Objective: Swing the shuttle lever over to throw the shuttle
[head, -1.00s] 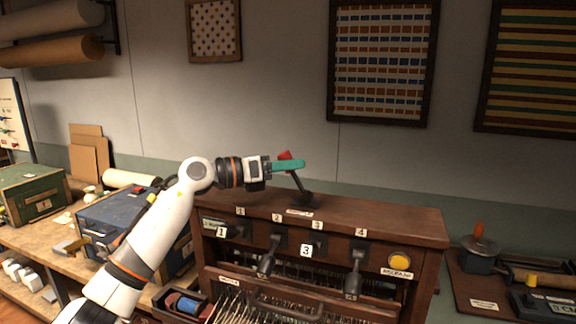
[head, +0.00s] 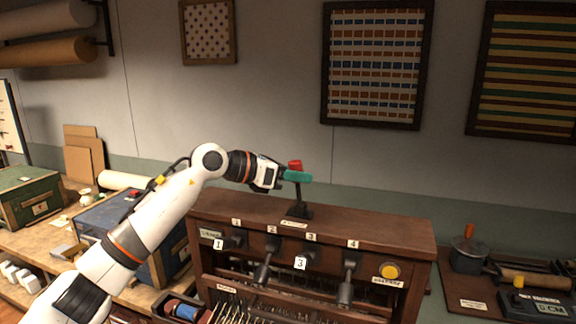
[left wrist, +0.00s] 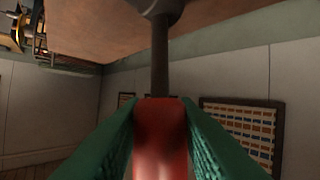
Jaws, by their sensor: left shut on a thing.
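The shuttle lever (head: 299,192) stands about upright on top of the brown wooden loom cabinet (head: 370,226). It has a black shaft and a red knob (head: 295,164). My left gripper (head: 298,176) has green fingers and is shut on the red knob at the lever's top. In the left wrist view, the red knob (left wrist: 160,140) sits between the green fingers, with the dark shaft (left wrist: 160,60) running up to its base. A small label (head: 294,224) is in front of the lever base. My right gripper is in neither view.
Numbered levers (head: 264,265) hang on the cabinet front, beside a round yellow button (head: 389,271). A blue box (head: 110,222) and a green box (head: 30,196) stand on the left bench. A dark board with devices (head: 470,295) lies at right.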

